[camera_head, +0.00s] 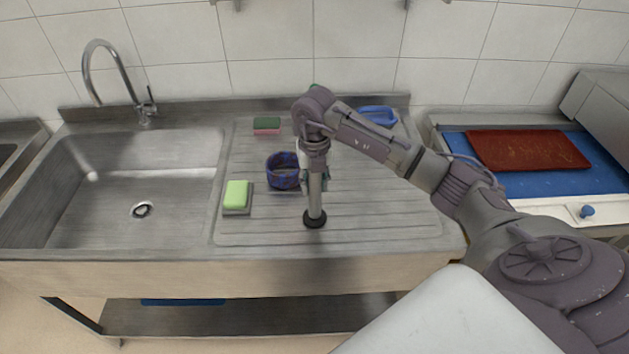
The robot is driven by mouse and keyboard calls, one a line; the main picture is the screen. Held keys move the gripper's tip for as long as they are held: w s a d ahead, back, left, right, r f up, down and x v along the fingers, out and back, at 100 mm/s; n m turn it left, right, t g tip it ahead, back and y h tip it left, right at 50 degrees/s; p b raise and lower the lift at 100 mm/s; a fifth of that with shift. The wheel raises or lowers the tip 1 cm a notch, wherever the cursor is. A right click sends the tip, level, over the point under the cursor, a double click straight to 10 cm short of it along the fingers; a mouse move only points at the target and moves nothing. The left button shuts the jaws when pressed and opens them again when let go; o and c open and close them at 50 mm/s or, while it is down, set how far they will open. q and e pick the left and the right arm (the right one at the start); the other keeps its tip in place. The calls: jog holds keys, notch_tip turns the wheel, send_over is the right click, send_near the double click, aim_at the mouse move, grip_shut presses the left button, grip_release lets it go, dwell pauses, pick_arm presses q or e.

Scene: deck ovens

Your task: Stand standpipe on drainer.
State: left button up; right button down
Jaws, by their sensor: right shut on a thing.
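The standpipe (315,202) is a grey metal tube with a black ring at its foot. It is upright, with the foot at or just above the ribbed drainer (380,218); I cannot tell whether it touches. My right gripper (315,184) is shut on the upper part of the tube, and the wrist above hides its top. The drainer is the ribbed steel surface right of the sink basin. My left gripper is not in view.
A blue patterned round item (284,171) is close left of the standpipe. A green sponge (236,194) and a green-and-pink sponge (267,125) lie further left. A blue item (378,114) is at the back. The sink basin (130,185) is left. The drainer's front right is clear.

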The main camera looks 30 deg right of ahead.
jog(key=c, duration=0.8)
grip_release()
jog(key=shift+f, duration=0.1)
jog(key=shift+o, duration=0.2)
jog(key=shift+r, duration=0.25)
notch_tip(320, 180, up, 6)
jog(key=b, duration=0.3)
jog(key=shift+w+r, duration=0.1)
notch_tip(320, 180, up, 5)
jog(key=shift+f, duration=0.2)
jog(key=shift+r, duration=0.5)
